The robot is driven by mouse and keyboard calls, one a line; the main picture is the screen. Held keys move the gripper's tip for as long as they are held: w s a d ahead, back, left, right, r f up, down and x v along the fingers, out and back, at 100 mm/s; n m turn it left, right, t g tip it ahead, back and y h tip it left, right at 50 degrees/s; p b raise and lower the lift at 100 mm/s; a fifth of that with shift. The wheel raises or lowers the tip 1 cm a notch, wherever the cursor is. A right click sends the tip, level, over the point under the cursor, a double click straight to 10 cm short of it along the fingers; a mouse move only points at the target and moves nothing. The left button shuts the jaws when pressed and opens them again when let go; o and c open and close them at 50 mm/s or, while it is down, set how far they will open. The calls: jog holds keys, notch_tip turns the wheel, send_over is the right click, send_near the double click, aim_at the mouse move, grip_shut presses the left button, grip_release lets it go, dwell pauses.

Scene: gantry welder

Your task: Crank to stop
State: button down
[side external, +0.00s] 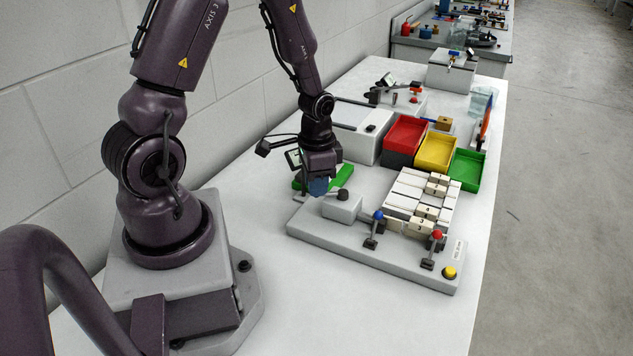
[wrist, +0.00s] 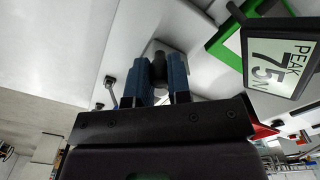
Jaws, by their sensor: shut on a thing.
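My gripper (side external: 318,187) points down at the left end of a grey fixture plate (side external: 312,231). Its blue fingers (wrist: 159,80) are closed around a dark upright knob (wrist: 158,68) in the wrist view, apparently the crank's handle. In the side view the fingers hide that knob. Just right of them a grey block (side external: 344,209) stands on the plate with a dark round hub on top. The crank arm and any stop cannot be made out clearly.
The plate also carries a blue-topped lever (side external: 377,218), a red-topped lever (side external: 437,237), a yellow button (side external: 449,272) and white numbered slats (side external: 407,193). Red (side external: 405,133), yellow (side external: 436,150) and green (side external: 467,169) bins stand behind. A display reading PEAK 75 N (wrist: 281,65) is close to my gripper.

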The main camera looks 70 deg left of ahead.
jog(key=c, duration=1.1)
grip_release()
jog(key=shift+o, duration=0.2)
jog(key=shift+r, duration=0.1)
notch_tip(320, 180, up, 13)
jog(key=s+d+r+t, duration=0.2)
jog(key=s+d+r, duration=0.1)
jog(key=d+r, duration=0.3)
jog(key=s+d+r+t, duration=0.3)
jog(key=s+d+r, duration=0.1)
jog(key=d+r, duration=0.2)
jog(key=shift+d+r+n+t, duration=0.3)
jog(key=shift+d+r+n, duration=0.1)
jog(key=shift+d, duration=0.35)
